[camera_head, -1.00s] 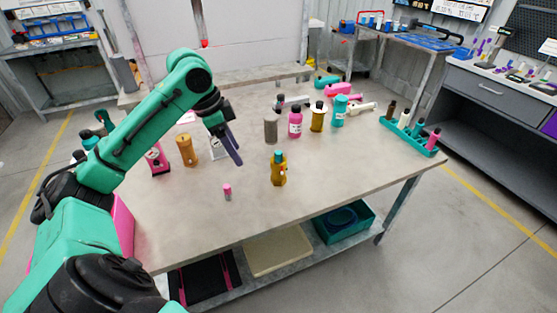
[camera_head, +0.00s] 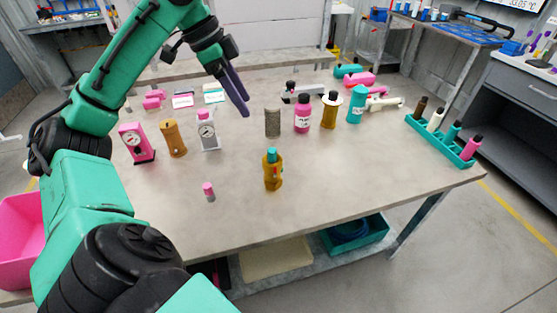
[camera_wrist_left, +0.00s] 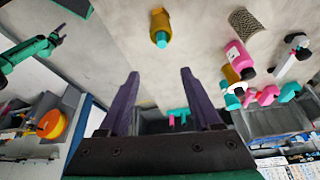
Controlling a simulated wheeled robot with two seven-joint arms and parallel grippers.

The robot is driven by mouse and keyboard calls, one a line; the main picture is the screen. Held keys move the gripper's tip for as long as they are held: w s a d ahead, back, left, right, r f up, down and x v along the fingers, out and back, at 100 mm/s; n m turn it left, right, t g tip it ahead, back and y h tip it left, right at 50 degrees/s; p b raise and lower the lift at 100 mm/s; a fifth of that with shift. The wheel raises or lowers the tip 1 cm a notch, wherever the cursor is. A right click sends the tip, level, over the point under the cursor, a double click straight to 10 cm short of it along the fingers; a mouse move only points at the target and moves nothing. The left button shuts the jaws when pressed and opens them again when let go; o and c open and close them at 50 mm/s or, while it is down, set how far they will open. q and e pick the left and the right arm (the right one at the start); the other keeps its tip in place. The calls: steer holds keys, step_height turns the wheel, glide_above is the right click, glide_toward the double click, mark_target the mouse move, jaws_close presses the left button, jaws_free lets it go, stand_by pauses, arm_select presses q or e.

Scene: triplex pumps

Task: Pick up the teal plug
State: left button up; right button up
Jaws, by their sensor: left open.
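The teal plug (camera_head: 272,154) sits upright in the top of an amber pump body (camera_head: 273,174) near the table's middle. In the left wrist view the plug (camera_wrist_left: 161,41) points down the picture from the amber body (camera_wrist_left: 159,20). My left gripper (camera_head: 240,104) has purple fingers and is open and empty, above the table and behind and left of the plug. In the left wrist view the plug shows beyond the gap between its fingertips (camera_wrist_left: 160,73), apart from them. A teal arm at the left of that view, apparently my right one, ends in a small gripper (camera_wrist_left: 58,36); its jaws are unclear.
A grey cylinder (camera_head: 272,123), a pink bottle (camera_head: 303,116) and an amber part (camera_head: 330,111) stand behind the plug. A small pink-capped piece (camera_head: 209,191) stands front left. A teal rack (camera_head: 440,142) is at the right edge. The front right tabletop is clear.

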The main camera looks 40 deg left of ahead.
arm_select(q)
step_height(320, 180, down, 3)
steer(key=b, duration=0.4)
glide_toward(272, 150)
step_height(272, 150, down, 3)
steer(key=x, duration=0.7)
steer(key=shift+w+d+p, duration=0.4)
steer(key=shift+w+d, duration=0.05)
jaws_close()
arm_select(e)
steer(key=f, duration=0.2)
steer(key=s+f, duration=0.1)
steer(key=f, duration=0.1)
steer(key=shift+f, duration=0.35)
